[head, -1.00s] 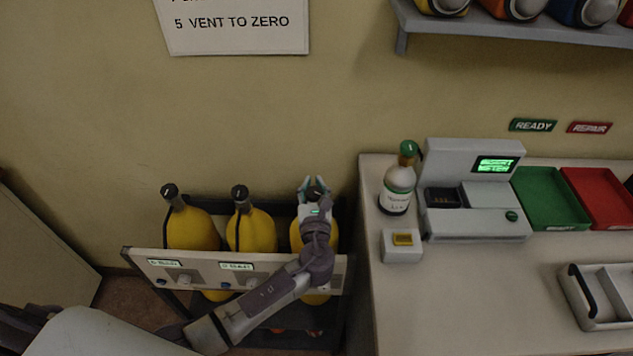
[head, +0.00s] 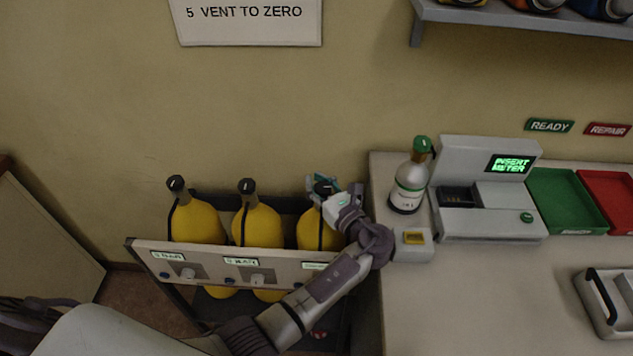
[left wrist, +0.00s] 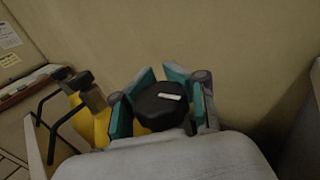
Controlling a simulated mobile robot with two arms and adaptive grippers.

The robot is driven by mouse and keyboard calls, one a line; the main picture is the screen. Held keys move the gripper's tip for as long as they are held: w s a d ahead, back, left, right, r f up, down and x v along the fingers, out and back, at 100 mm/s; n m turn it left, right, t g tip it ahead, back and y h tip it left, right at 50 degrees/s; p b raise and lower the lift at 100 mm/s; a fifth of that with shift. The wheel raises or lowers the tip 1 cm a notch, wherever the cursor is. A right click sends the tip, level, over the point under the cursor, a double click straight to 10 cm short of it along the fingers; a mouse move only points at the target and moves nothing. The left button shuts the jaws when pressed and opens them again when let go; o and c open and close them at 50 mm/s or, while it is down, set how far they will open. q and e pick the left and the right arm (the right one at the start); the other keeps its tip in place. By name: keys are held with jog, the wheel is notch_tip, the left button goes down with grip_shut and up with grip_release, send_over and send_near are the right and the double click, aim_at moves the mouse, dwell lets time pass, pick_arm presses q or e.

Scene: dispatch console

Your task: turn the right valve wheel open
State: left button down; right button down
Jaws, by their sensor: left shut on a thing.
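Three yellow cylinders stand in a rack, each with a dark valve wheel on top. The right valve wheel (head: 323,187) is on the right cylinder (head: 312,232). In the left wrist view it is a black round knob (left wrist: 160,104) with a white mark on top. My left gripper (head: 322,190) is shut on this wheel, with teal fingers on both sides of it in the left wrist view (left wrist: 160,100). The middle valve wheel (head: 246,186) and the left valve wheel (head: 176,183) are untouched. My right gripper is not in view.
A rack front panel (head: 225,263) with small labels and knobs crosses before the cylinders. Right of the rack is a counter (head: 480,290) with a small green-capped bottle (head: 409,180), a console reading "INSERT METER" (head: 511,164), a green tray (head: 565,200) and a red tray (head: 612,195).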

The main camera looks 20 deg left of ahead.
pick_arm(q)
jog(key=shift+s+d+f, duration=0.15)
jog(key=shift+s+f, duration=0.05)
jog(key=shift+f, duration=0.15)
jog(key=c, duration=0.9)
grip_release()
jog(key=shift+c, duration=0.2)
jog(key=shift+d+r, duration=0.15)
jog(key=shift+r, duration=0.25)
notch_tip(320, 180, up, 10)
jog(key=shift+f, duration=0.15)
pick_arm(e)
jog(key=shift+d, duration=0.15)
